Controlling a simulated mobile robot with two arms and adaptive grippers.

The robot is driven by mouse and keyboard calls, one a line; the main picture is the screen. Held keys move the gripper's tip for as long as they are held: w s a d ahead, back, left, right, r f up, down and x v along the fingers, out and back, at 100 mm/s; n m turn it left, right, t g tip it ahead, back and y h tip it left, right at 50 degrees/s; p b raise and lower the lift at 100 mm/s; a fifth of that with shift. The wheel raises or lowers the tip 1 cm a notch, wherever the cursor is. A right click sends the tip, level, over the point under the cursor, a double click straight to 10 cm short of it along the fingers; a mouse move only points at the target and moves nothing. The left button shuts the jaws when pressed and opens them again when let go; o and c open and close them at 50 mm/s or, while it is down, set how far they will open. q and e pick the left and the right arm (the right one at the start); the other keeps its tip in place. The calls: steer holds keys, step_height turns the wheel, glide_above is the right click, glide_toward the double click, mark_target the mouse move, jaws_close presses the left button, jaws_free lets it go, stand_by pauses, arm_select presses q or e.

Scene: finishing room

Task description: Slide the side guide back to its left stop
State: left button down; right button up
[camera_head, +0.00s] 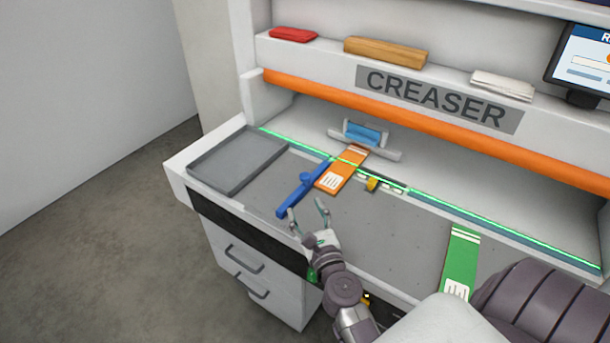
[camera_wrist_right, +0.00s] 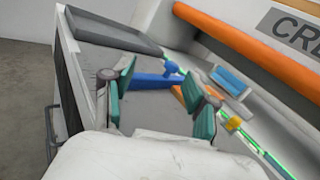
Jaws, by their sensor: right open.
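The blue side guide (camera_head: 303,188) is a long bar with a small knob, lying on the grey creaser bed (camera_head: 398,222) between the grey tray and an orange card (camera_head: 341,172). It also shows in the right wrist view (camera_wrist_right: 150,80), seen beyond and between the fingers. My right gripper (camera_head: 308,212) is open and empty, close to the front end of the guide. In the right wrist view the gripper (camera_wrist_right: 158,102) has its teal-padded fingers spread apart. I cannot tell whether a finger touches the guide. My left gripper is not in view.
A grey tray (camera_head: 238,160) sits at the left end of the bed. A blue-faced clamp (camera_head: 364,136) and a yellow knob (camera_head: 372,184) are near the orange card. A green card (camera_head: 461,262) lies at right. An orange bar (camera_head: 430,124) crosses above the bed.

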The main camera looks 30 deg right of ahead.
mark_target(306, 179)
steer(key=d+m+h, duration=0.1)
steer(key=d+f+m+g+h, duration=0.1)
steer(key=m, duration=0.1)
steer(key=shift+d+f+m, duration=0.3)
steer(key=p+x, duration=0.1)
steer(key=x, duration=1.2)
steer(key=shift+w+d+f, duration=0.1)
steer(key=shift+w+d, duration=0.05)
steer(key=shift+w, duration=0.05)
jaws_close()
